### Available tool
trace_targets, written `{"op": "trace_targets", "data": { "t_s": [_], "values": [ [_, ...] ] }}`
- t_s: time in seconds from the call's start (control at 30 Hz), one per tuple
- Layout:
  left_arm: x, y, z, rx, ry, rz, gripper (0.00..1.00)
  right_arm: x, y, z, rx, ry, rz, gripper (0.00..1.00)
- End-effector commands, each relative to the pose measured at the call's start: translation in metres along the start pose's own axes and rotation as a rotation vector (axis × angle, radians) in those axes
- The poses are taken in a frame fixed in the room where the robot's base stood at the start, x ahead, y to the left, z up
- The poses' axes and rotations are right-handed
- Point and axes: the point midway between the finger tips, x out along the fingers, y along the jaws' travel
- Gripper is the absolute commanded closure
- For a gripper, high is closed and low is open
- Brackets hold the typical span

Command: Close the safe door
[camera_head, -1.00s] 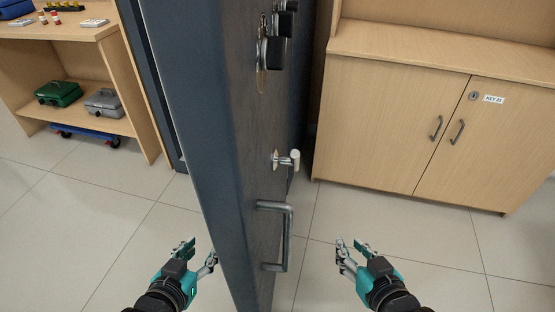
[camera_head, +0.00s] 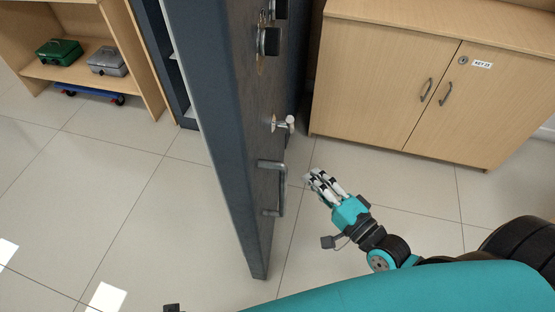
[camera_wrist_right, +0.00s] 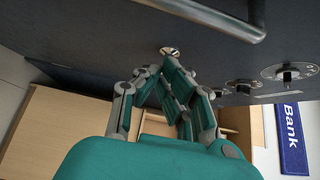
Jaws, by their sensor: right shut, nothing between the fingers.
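The dark grey safe door (camera_head: 221,120) stands wide open, seen nearly edge-on in the head view. Its right face carries a bar handle (camera_head: 281,190), a small silver lever (camera_head: 284,124) and dark round locks (camera_head: 268,41). My right gripper (camera_head: 314,178) is shut and empty, just right of the bar handle and apart from it in the head view. In the right wrist view the gripper (camera_wrist_right: 160,75) points towards the door face (camera_wrist_right: 110,40), with the bar handle (camera_wrist_right: 215,15) at the top. Whether the fingertips touch the door is unclear. My left gripper is out of view.
A wooden cabinet (camera_head: 375,90) with two shut doors stands at the right. A wooden shelf (camera_head: 95,78) with a green case (camera_head: 59,51) and a grey case (camera_head: 108,61) is at the upper left. Tiled floor (camera_head: 110,200) left of the door is clear.

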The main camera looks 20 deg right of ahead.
Motion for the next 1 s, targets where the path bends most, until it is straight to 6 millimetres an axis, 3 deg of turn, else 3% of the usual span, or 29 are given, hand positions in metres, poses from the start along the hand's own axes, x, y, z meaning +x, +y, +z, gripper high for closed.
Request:
{"op": "trace_targets", "data": {
  "t_s": [0.2,0.4,0.6,1.0],
  "values": [
    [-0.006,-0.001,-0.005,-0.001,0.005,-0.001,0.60,0.051,-0.001,0.000,0.000,0.001,-0.005,1.00],
    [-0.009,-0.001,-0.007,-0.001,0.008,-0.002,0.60,0.077,-0.001,0.016,0.003,0.000,-0.002,1.00],
    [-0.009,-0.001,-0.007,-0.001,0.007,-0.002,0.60,0.088,0.000,0.028,0.000,0.000,0.000,1.00],
    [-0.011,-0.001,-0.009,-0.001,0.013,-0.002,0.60,0.089,0.000,0.029,-0.002,-0.001,0.001,1.00]
  ]
}}
